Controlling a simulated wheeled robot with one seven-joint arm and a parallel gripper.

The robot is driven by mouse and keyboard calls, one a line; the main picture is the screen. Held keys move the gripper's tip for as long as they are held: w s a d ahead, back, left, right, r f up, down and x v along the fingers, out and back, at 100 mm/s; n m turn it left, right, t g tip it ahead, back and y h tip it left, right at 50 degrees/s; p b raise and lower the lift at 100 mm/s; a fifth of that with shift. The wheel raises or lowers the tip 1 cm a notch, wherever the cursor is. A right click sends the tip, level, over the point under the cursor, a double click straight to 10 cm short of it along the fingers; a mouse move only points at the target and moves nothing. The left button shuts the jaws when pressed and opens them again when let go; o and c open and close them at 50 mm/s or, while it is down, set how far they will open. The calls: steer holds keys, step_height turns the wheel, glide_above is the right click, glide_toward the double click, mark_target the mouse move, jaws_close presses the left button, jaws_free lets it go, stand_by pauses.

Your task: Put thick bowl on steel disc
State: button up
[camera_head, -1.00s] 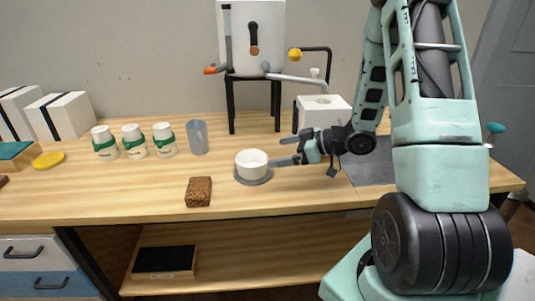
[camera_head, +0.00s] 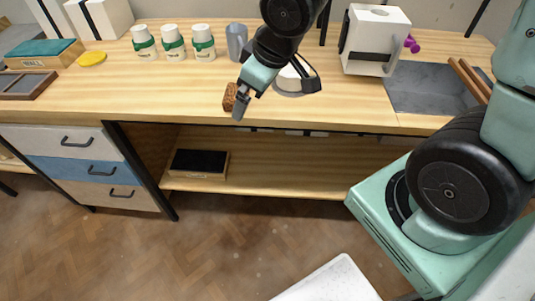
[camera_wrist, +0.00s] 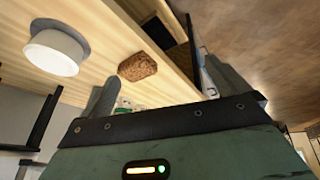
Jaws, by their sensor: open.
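The thick bowl (camera_wrist: 52,58) is white and sits upright on the grey steel disc (camera_wrist: 72,30) in the wrist view. In the head view my arm hides most of the bowl (camera_head: 291,76), and a rim of the disc (camera_head: 290,94) shows below it. My gripper (camera_head: 240,105) is open and empty, near the table's front edge to the left of the bowl and apart from it. In the wrist view its two fingers (camera_wrist: 150,75) stand spread, with the bowl to their left.
A brown cork-like block (camera_wrist: 138,67) lies beside the gripper; it also shows in the head view (camera_head: 229,97). Several white-and-green jars (camera_head: 173,43) and a grey cup (camera_head: 237,42) stand behind. A white box (camera_head: 374,40) and dark mat (camera_head: 430,88) are at right.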

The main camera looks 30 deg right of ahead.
steer(key=s+a+r+g, duration=0.1)
steer(key=s+a+g, duration=0.1)
steer(key=s, duration=0.6)
steer(key=s+a+r+n+g, duration=0.1)
steer(key=s+a+g, duration=0.1)
steer(key=s+a, duration=0.3)
steer(key=s, duration=0.4)
steer(key=shift+s+a+g+h, duration=0.2)
steer(key=shift+s+g+h, duration=0.05)
steer(key=shift+g+h, duration=0.05)
